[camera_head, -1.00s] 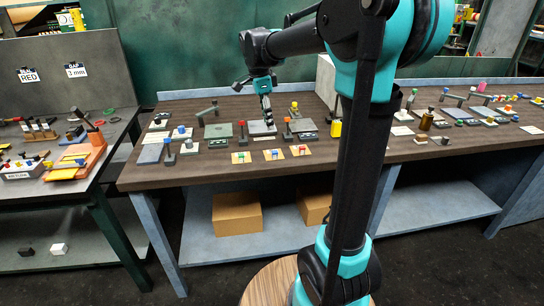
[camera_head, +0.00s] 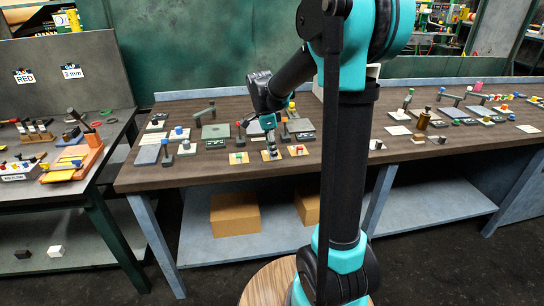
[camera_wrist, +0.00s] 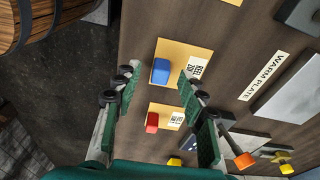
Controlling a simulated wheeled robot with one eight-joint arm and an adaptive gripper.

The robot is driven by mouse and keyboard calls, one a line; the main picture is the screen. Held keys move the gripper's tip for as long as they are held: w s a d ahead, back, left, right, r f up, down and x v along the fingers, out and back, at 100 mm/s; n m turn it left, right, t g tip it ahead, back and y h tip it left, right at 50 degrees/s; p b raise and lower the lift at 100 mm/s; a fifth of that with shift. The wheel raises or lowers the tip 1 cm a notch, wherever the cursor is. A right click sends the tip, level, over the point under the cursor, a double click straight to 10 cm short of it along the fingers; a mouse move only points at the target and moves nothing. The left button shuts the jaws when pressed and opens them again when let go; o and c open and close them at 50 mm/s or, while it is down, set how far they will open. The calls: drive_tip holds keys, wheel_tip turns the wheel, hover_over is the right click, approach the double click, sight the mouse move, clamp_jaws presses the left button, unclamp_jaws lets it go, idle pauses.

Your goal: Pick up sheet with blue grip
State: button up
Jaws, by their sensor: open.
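The sheet with the blue grip is a small yellow-tan sheet (camera_wrist: 185,51) with a blue block, the blue grip (camera_wrist: 161,71), and a printed label. It lies on the brown table, and in the head view the sheet (camera_head: 265,157) is the middle one of three in the front row. My gripper (camera_wrist: 158,80) is open and empty, pointing down over this sheet, its fingers left and right of the blue grip in the wrist view. The gap in height cannot be told. In the head view my gripper (camera_head: 271,148) hides most of the blue grip.
A sheet with a red grip (camera_wrist: 152,122) lies beside it, and one with a green grip (camera_head: 239,158) on the other side. A pale block labelled WARM PLATE (camera_wrist: 292,100) stands behind. The table's front edge is close, with dark floor beyond.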

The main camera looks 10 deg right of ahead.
clamp_jaws()
idle(0.5)
